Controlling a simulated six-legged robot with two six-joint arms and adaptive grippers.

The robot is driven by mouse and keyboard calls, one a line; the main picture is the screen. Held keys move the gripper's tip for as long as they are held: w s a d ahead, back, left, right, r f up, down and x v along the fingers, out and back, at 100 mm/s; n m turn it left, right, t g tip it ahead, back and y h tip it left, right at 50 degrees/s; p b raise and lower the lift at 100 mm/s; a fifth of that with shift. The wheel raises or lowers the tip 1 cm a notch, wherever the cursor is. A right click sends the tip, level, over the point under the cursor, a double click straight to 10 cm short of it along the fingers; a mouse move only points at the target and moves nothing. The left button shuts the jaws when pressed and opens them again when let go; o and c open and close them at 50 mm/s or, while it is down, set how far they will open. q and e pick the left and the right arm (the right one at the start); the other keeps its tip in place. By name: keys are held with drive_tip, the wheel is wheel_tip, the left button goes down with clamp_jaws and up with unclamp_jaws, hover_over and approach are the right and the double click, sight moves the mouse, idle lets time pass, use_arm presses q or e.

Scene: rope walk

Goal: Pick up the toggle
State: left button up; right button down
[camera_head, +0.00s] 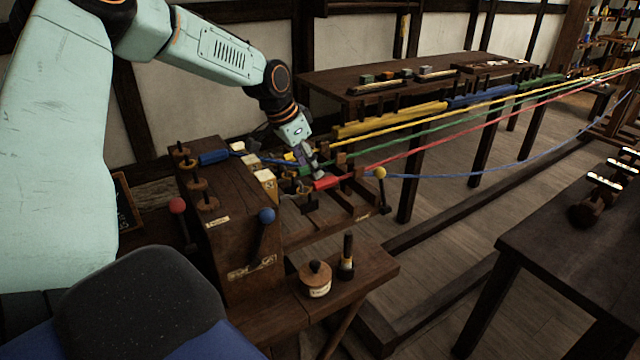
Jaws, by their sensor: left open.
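My left arm comes in from the left, and its gripper (311,172) points down among the rope ends at the wooden rope-making frame (345,215). It is open, close above a red piece (327,183) where the red rope ends. I cannot tell whether it touches anything, as the parts there are small and crowded. No piece is clearly recognisable as the toggle; it may be among these parts or hidden by the gripper. My right gripper is not in view.
A wooden box (235,240) with a red-knobbed lever (177,206) and a blue-knobbed lever (266,216) stands left. A labelled pot (315,279) and a brush (346,258) sit in front. Taut coloured ropes run right; a blue rope (480,174) sags. A dark table (570,255) stands right.

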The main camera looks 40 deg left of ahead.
sight(316, 182)
use_arm(q)
drive_tip(key=b+x, duration=0.1)
drive_tip(key=x, duration=0.5)
drive_tip(key=shift+s, duration=0.2)
drive_tip(key=shift+s+a, duration=0.1)
drive_tip(key=shift+s, duration=0.15)
drive_tip(key=shift+w, duration=0.35)
drive_tip(key=c, duration=0.4)
drive_tip(key=shift+s, duration=0.25)
drive_tip(key=c, duration=0.5)
drive_tip(key=shift+c, duration=0.8)
drive_tip(key=shift+w, duration=0.15)
